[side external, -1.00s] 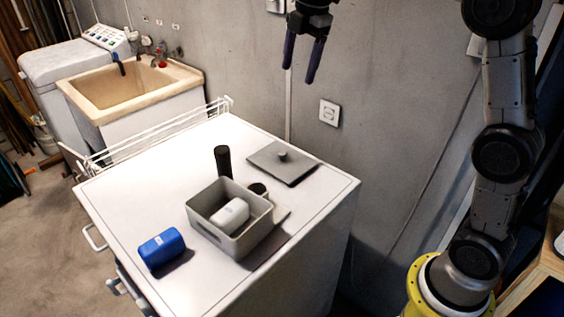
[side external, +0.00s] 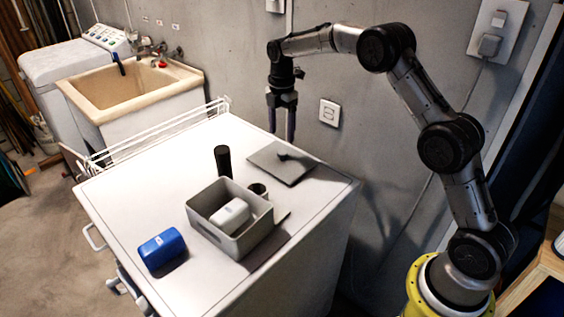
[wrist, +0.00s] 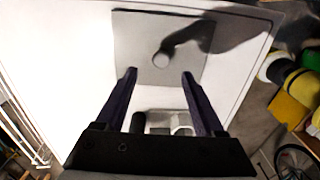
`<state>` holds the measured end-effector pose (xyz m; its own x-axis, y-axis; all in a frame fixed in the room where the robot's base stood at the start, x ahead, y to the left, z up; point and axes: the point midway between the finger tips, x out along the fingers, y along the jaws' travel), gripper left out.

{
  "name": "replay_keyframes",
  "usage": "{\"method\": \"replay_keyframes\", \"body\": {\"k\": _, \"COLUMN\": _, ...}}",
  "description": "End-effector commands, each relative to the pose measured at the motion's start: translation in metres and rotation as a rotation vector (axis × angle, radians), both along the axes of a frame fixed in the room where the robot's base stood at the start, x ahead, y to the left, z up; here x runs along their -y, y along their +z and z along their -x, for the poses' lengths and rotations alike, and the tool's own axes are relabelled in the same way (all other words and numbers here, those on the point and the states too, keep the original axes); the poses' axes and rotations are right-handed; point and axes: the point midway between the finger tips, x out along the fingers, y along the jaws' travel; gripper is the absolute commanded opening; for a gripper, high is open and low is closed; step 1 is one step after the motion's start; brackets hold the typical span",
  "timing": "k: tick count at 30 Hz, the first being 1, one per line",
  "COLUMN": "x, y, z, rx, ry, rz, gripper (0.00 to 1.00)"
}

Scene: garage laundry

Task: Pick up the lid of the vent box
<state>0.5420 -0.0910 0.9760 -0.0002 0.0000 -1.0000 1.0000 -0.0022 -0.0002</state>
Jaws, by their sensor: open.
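The lid (side external: 283,164) is a flat grey square plate with a small knob, lying on the white cabinet top near its back right corner. In the wrist view the lid (wrist: 135,50) lies ahead of the fingers, with its round knob (wrist: 161,59) a little beyond and between the fingertips. My gripper (side external: 281,132) is open and empty, pointing down above the lid; its two dark fingers also show in the wrist view (wrist: 158,74). The grey open box (side external: 213,232) stands nearer the front with a white rounded object (side external: 230,214) inside.
A black cylinder (side external: 223,160) stands upright left of the lid. A small dark-topped cup (side external: 258,191) stands behind the box. A blue rounded object (side external: 161,249) lies at the front left. A white wire rack (side external: 160,133) edges the back left. The wall rises close behind the lid.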

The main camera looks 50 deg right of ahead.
Motion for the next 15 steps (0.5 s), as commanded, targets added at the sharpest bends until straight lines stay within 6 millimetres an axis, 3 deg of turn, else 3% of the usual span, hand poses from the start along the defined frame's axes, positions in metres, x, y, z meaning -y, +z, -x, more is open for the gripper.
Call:
{"method": "replay_keyframes", "body": {"k": 8, "x": 0.000, "y": -0.021, "z": 0.001, "rx": -0.002, "ry": 0.000, "rz": 0.000, "gripper": 0.71}}
{"method": "replay_keyframes", "body": {"k": 15, "x": -0.001, "y": -0.055, "z": 0.003, "rx": -0.003, "ry": 0.000, "rz": -0.001, "gripper": 0.71}}
